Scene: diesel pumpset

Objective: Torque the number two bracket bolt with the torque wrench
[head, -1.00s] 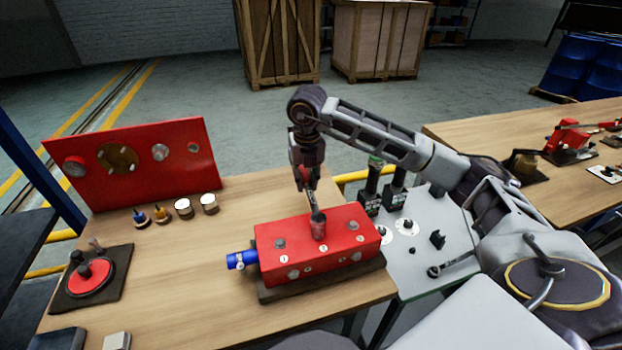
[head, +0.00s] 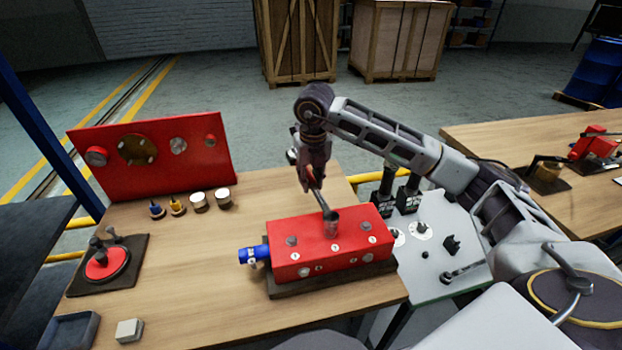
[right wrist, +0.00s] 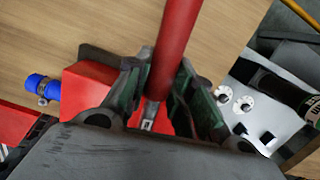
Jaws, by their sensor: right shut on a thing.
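A red pump block (head: 300,262) sits on a dark mat on the wooden bench, with small white number labels on top. One bolt head (head: 291,241) shows at its top left and another (head: 363,227) at its top right. My right gripper (head: 312,186) is above the block, shut on the torque wrench (head: 321,201). The wrench slants down to a dark socket (head: 331,222) at the middle of the block's top. The socket hides whatever is under it. In the right wrist view the red wrench handle (right wrist: 176,45) lies between the fingers. My left gripper is out of view.
A blue fitting (head: 253,254) sticks out of the block's left end. A red panel (head: 150,155) stands behind several small parts. A grey side table (head: 440,240) at right holds dark tools and another wrench (head: 465,269).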

